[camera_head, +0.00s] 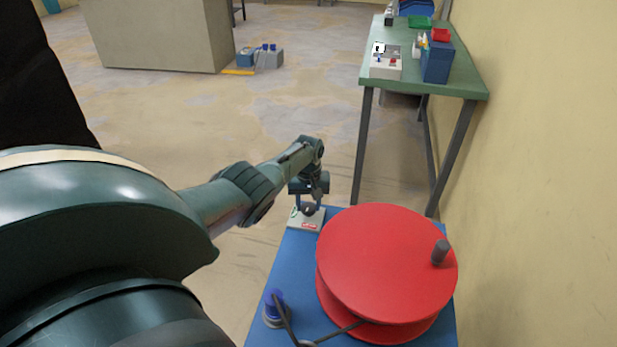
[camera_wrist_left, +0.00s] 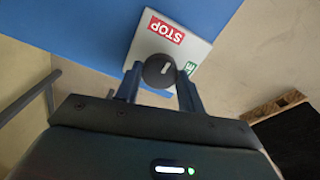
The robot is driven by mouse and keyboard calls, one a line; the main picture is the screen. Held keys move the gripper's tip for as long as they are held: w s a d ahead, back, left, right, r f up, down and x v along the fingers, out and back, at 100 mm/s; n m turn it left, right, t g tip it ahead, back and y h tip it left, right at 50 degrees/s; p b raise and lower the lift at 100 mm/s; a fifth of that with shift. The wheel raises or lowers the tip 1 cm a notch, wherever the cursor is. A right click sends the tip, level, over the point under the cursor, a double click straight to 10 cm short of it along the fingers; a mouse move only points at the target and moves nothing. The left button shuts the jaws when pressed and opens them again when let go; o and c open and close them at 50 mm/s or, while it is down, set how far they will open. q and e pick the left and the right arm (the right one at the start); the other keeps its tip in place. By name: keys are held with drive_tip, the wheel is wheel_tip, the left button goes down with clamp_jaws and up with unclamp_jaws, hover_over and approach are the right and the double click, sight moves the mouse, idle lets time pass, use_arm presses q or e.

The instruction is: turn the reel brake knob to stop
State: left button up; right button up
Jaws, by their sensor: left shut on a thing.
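The reel brake knob (camera_wrist_left: 158,71) is a dark round knob with a white mark, on a pale plate (camera_wrist_left: 197,47). The plate has a red STOP label (camera_wrist_left: 165,30) and a green label (camera_wrist_left: 190,68), partly cut from sight. The white mark points roughly toward the upper side of the wrist picture, near the STOP side; its exact angle is hard to tell. My left gripper (camera_head: 309,204) is shut on the knob, one finger on each side. In the head view the plate (camera_head: 300,222) sits at the blue table's far left corner. My right gripper is not in view.
A large red reel (camera_head: 385,262) with a grey handle (camera_head: 440,252) stands right beside the plate on the blue table (camera_head: 285,270). A blue-capped post (camera_head: 274,308) and dark cable are in front. A green table (camera_head: 470,82) with boxes stands behind.

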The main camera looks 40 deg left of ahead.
sight(308, 206)
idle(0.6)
use_arm(q)
drive_tip(key=o, duration=1)
drive_tip(key=shift+c, duration=0.2)
drive_tip(key=shift+r, duration=0.25)
wheel_tip(308, 206, up, 3)
drive_tip(key=shift+f+p, duration=0.1)
drive_tip(key=shift+p, duration=1.15)
wheel_tip(308, 206, up, 10)
drive_tip(key=p, duration=0.3)
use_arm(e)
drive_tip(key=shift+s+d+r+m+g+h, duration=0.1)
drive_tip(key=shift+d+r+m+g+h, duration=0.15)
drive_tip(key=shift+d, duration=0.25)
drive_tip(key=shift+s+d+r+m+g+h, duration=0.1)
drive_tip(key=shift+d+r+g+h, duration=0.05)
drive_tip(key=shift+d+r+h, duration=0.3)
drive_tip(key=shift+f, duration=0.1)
